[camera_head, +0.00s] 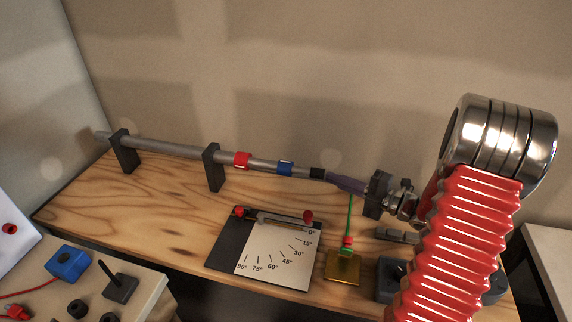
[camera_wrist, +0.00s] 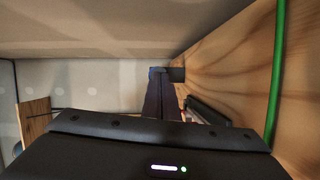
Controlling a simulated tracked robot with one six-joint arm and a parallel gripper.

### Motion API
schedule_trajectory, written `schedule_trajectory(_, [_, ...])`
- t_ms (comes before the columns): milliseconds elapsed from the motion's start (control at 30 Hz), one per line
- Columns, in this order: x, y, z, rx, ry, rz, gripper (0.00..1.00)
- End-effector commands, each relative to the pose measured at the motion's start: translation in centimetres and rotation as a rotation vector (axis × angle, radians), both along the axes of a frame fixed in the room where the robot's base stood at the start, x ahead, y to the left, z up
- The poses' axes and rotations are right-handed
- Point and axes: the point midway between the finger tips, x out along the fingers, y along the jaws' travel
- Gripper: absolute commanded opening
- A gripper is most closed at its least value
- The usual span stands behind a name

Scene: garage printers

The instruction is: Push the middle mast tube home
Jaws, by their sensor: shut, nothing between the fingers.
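A grey telescoping mast lies across the bench in the head view, its thick outer tube (camera_head: 165,149) at the left. A red collar (camera_head: 242,160) sits at its right end. A thinner middle tube (camera_head: 264,164) shows between it and a blue collar (camera_head: 285,168). A short, thinner grey tube (camera_head: 301,171) runs on to a black end piece (camera_head: 317,173). My gripper (camera_head: 329,178) is shut and empty, its purple fingers pointing left at the black end piece; I cannot tell if they touch. The shut fingers (camera_wrist: 159,72) also show in the wrist view, hiding the mast.
Two dark supports (camera_head: 123,151) (camera_head: 212,167) carry the outer tube. A green cord (camera_head: 350,215) rises from a brass base (camera_head: 343,267) close to my fingers. An angle-marked board (camera_head: 270,250) lies in front. The plain wall stands behind the bench (camera_head: 175,200).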

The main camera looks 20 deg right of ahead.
Motion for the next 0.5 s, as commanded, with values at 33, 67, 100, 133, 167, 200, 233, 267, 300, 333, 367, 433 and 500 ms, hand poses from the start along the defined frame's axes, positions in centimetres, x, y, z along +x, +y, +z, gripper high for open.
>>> schedule_trajectory(33, [-0.1,-0.3,0.0,0.0,0.0,-0.002,0.0])
schedule_trajectory(67, [-0.2,-0.4,0.0,0.0,0.0,-0.002,0.0])
schedule_trajectory(100, [-0.3,-0.6,0.0,0.0,0.0,-0.002,0.0])
schedule_trajectory(133, [-0.4,-0.8,0.0,-0.001,0.0,-0.003,0.0])
schedule_trajectory(167, [-0.5,-0.9,0.0,-0.001,0.0,-0.002,0.0])
schedule_trajectory(200, [-0.7,-1.1,0.0,-0.001,0.0,-0.002,0.0])
schedule_trajectory(233, [-0.8,-1.2,0.0,-0.001,0.0,-0.002,0.0])
schedule_trajectory(267, [-0.9,-1.4,0.0,-0.001,-0.001,-0.001,0.0])
schedule_trajectory(300, [-1.0,-1.5,0.0,0.0,-0.001,-0.002,0.0])
schedule_trajectory(333, [-1.1,-1.7,0.0,0.0,-0.001,-0.002,0.0])
schedule_trajectory(367, [-1.2,-1.8,0.0,0.0,-0.001,-0.002,0.0])
schedule_trajectory(433, [-1.4,-2.2,0.0,0.0,-0.001,-0.002,0.0])
schedule_trajectory(500, [-1.7,-2.5,0.0,-0.001,-0.001,-0.001,0.0])
